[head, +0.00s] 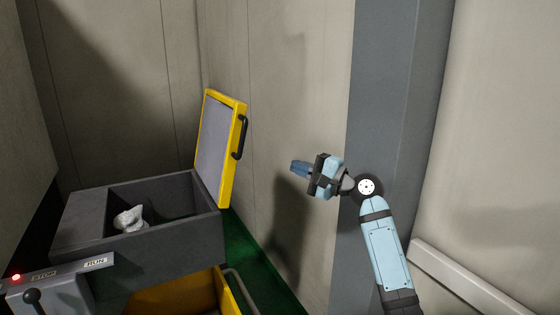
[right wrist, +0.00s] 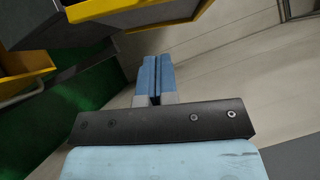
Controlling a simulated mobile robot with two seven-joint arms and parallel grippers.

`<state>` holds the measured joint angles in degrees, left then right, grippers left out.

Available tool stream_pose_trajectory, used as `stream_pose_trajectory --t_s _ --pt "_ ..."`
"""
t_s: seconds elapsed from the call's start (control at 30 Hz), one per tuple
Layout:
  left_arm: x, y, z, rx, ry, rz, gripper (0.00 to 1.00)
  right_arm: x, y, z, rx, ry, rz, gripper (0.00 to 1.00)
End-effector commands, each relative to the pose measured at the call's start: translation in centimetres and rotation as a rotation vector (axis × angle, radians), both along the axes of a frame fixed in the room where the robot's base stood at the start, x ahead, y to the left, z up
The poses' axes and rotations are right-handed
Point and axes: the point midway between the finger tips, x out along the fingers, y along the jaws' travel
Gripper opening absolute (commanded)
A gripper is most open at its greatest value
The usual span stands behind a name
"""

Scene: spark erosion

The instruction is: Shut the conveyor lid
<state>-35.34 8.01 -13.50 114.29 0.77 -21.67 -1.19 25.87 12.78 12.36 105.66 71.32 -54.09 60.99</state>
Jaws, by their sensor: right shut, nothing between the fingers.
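The conveyor lid (head: 229,150) is a yellow-framed panel with a grey inner face. It stands open, nearly upright, at the right edge of a dark grey box (head: 160,245). A black handle (head: 240,137) is on the lid's right side. A yellow part, which may be the lid, shows at the top of the right wrist view (right wrist: 140,14). My right gripper (head: 299,168) is shut and empty, to the right of the lid and apart from it. Its blue fingers lie together in the right wrist view (right wrist: 157,75). My left gripper is not in view.
A whitish lump (head: 129,219) lies inside the open box. A yellow bin (head: 190,295) is below the box. A panel with STOP and RUN labels (head: 62,272), a red light and a black lever is at lower left. Walls and a grey pillar (head: 395,120) stand behind.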

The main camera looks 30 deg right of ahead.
Motion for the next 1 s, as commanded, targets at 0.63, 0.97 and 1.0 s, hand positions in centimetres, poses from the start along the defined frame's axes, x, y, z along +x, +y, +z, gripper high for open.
stream_pose_trajectory --t_s 0.63,0.97,1.0 --pt "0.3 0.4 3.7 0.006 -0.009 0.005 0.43 7.4 8.1 2.1 -0.001 -0.001 0.000 0.00" --pt "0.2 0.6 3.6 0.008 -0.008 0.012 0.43 7.5 8.9 2.1 -0.003 0.001 -0.001 0.00" --pt "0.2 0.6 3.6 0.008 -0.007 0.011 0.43 7.5 8.9 2.1 -0.003 0.001 -0.001 0.00"
